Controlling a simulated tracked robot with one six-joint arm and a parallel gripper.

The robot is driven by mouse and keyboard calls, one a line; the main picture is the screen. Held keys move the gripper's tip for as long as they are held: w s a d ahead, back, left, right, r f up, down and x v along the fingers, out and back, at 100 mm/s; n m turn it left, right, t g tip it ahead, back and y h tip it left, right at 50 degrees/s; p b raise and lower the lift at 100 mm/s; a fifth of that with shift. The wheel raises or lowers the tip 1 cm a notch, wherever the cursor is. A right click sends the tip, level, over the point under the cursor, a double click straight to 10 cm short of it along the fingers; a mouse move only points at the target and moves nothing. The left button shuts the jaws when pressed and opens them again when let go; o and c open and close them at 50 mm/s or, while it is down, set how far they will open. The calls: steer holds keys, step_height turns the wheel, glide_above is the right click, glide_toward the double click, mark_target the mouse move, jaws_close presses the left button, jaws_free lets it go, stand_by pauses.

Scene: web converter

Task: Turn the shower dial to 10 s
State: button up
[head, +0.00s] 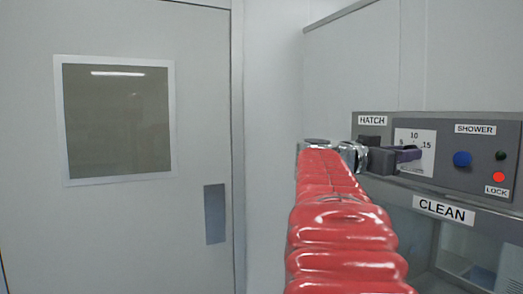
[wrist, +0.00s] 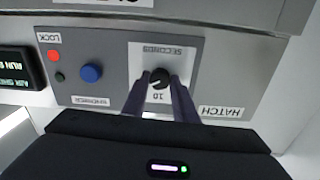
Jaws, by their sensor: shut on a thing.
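The shower dial (wrist: 159,78) is a round black knob on a white plate (wrist: 178,59) marked SECONDS. In the wrist view, which shows the panel upside down, the "10" lies just below the knob. A small light mark shows on the knob, but it is too small to read its exact setting. My gripper (wrist: 160,88) has one dark finger on each side of the knob and is shut on it. In the head view, my gripper (head: 411,154) reaches the plate from the left and hides the knob; 10 and 15 show above and to the right.
The grey panel (head: 465,181) also carries a blue button (head: 462,159), a red LOCK light (head: 498,177) and a small dark green light (head: 501,155). A HATCH label (head: 372,120) is at its left. A CLEAN sign (head: 446,211) sits below. A closed door (head: 203,100) stands left.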

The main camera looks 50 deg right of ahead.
steer(key=shift+r+n, duration=0.1)
steer(key=shift+n, duration=0.4)
steer(key=n, duration=1)
steer(key=shift+w+d+n, duration=0.1)
steer(key=shift+w+n, duration=0.05)
steer(key=shift+n, duration=0.25)
steer(key=o, duration=1.1)
steer(key=shift+c, duration=0.2)
